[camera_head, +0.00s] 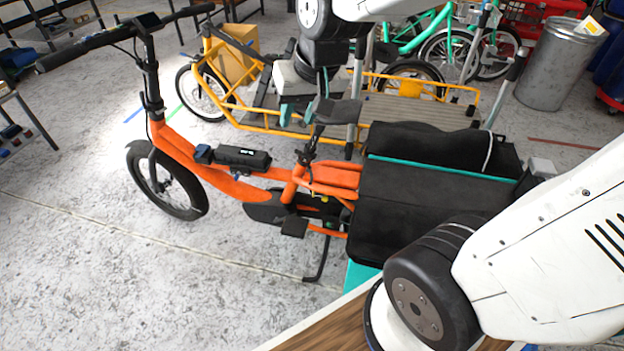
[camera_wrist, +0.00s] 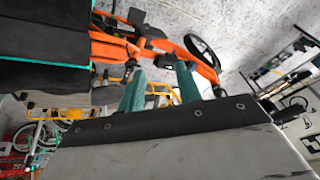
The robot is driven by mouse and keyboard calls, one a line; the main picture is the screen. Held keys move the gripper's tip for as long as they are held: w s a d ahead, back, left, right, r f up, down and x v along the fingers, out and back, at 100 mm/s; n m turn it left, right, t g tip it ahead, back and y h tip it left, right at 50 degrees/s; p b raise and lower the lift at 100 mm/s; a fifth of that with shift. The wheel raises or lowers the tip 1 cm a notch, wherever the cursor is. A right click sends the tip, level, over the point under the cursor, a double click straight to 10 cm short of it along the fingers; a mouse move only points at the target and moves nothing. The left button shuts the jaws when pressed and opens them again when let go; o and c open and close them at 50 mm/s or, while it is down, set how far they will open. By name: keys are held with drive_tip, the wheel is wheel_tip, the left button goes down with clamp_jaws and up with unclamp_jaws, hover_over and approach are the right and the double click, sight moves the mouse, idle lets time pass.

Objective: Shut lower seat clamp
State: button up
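The orange cargo bike (camera_head: 235,185) stands across the middle of the head view. Its black saddle (camera_head: 338,112) sits on a post above the frame. The lower seat clamp is a small dark part (camera_head: 304,157) around the foot of the post; its lever is too small to tell open from shut. My gripper (camera_head: 297,112) hangs beside the saddle, above the frame, with its teal fingers pointing down. In the wrist view the fingers (camera_wrist: 160,72) are apart with nothing between them. The orange frame (camera_wrist: 112,48) shows beyond the fingertips there.
Black cargo bags (camera_head: 435,195) cover the bike's rear on the right. A yellow cargo bike (camera_head: 255,115) stands close behind. The handlebar (camera_head: 100,38) reaches up at the left. The floor (camera_head: 120,270) is clear at the front left.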

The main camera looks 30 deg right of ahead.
drive_tip(key=w+d+f+m+t+h, duration=0.2)
drive_tip(key=w+f+m+t, duration=0.1)
drive_tip(key=w+f, duration=0.85)
drive_tip(key=w+d+f+m+t+h, duration=0.1)
drive_tip(key=w+f+m+t, duration=0.2)
drive_tip(key=w+f, duration=0.85)
drive_tip(key=m+t+h, duration=0.3)
drive_tip(key=t+h, duration=0.2)
drive_tip(key=h, duration=0.4)
approach(311, 183)
drive_tip(key=x, duration=0.4)
drive_tip(key=shift+r, duration=0.15)
drive_tip(key=x, duration=0.7)
drive_tip(key=shift+w+d, duration=0.2)
drive_tip(key=shift+w, duration=0.05)
clamp_jaws()
